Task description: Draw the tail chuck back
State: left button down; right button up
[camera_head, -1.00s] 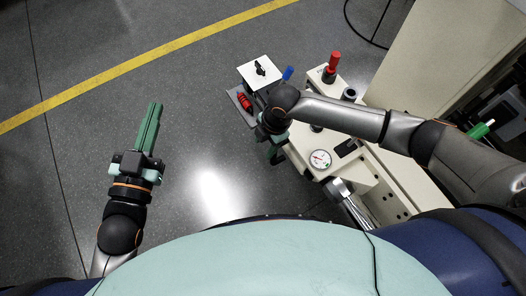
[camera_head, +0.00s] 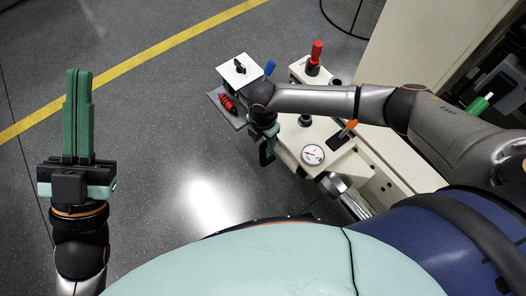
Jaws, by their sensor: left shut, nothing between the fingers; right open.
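The cream machine (camera_head: 340,165) stands right of centre, with a round dial gauge (camera_head: 312,154) on its near top. A bright metal cylinder (camera_head: 334,184) sticks out at its near end; I cannot tell for sure which part is the tail chuck. My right gripper (camera_head: 267,155) hangs at the machine's left edge, fingers down and open. Its wrist hides part of that edge, and I cannot tell whether it touches anything. My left gripper (camera_head: 78,76) is shut and empty over bare floor at the far left, with its green fingers pointing away from me.
A red-knobbed lever (camera_head: 315,55), a blue handle (camera_head: 269,68) and an orange-tipped lever (camera_head: 350,126) stand up near my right arm. A white plate (camera_head: 240,70) and a red part (camera_head: 227,103) on a grey plate lie beyond the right gripper. The floor at left is clear.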

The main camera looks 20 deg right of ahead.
aim_at(263, 151)
notch_tip(263, 151, down, 2)
jog(key=shift+f+b, duration=0.25)
jog(key=shift+b, duration=0.2)
notch_tip(263, 151, down, 3)
jog(key=shift+r+b, duration=0.15)
jog(key=shift+b, duration=0.5)
pick_arm(q)
jog(key=shift+s+d+m+h, duration=0.25)
jog(key=shift+s+m+h, duration=0.75)
jog(key=shift+h, duration=0.5)
pick_arm(e)
jog(key=shift+f, duration=0.7)
grip_shut()
jog(key=shift+r, duration=0.1)
